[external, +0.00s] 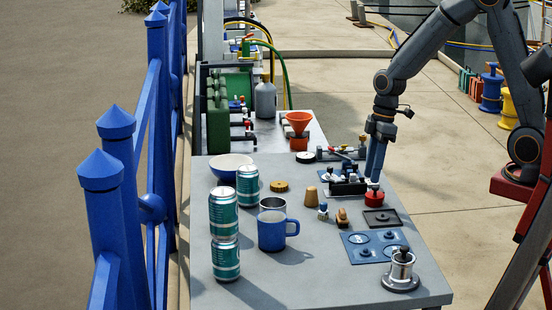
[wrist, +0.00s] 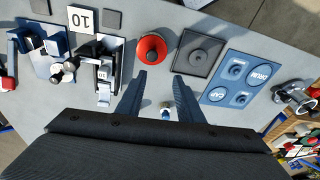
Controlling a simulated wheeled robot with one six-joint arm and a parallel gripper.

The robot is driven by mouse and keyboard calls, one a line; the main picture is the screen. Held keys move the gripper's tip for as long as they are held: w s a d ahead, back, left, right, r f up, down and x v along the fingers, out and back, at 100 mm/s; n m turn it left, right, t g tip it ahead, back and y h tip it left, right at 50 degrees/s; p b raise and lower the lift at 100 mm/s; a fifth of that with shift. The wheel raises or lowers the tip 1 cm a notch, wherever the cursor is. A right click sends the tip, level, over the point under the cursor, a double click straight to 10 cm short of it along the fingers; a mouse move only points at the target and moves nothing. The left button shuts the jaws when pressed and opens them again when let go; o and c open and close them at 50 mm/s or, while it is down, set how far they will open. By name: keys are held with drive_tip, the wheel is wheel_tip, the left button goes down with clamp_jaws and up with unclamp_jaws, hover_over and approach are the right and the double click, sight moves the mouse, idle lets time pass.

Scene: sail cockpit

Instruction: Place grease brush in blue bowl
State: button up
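The blue bowl (external: 231,166), white inside, stands near the table's left edge in the external view. I cannot tell for certain which object is the grease brush; a small brown piece (external: 342,217) in the middle of the table may be it. My gripper (external: 373,180) points down just above a red round piece (external: 374,197), far to the right of the bowl. In the wrist view my gripper (wrist: 160,77) has its two dark fingers apart, with nothing held between them. The red piece (wrist: 152,48) lies just beyond the fingertips. A small whitish-blue object (wrist: 165,110) shows between the fingers, lower down.
Teal cans (external: 224,262) and a blue mug (external: 272,231) stand at front left. A dark tray (external: 382,218), a blue labelled plate (external: 372,246) and a metal piece (external: 401,270) lie at right. A blue railing (external: 101,180) borders the left.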

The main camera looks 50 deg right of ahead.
sight(323, 204)
drive_tip(key=w+a+n+y, duration=0.1)
drive_tip(key=w+a+n, duration=0.25)
drive_tip(key=a, duration=0.25)
drive_tip(key=w+a+n+y, duration=0.1)
drive_tip(key=w+a+n, duration=0.2)
drive_tip(key=a+n, duration=0.25)
drive_tip(key=shift+m+g, duration=0.3)
drive_tip(key=shift+m, duration=0.2)
drive_tip(key=shift+p+x, duration=0.85)
drive_tip(key=shift+x, duration=3.3)
drive_tip(key=shift+a+r, duration=0.1)
drive_tip(key=shift+a, duration=0.05)
drive_tip(key=shift+c, duration=0.3)
clamp_jaws()
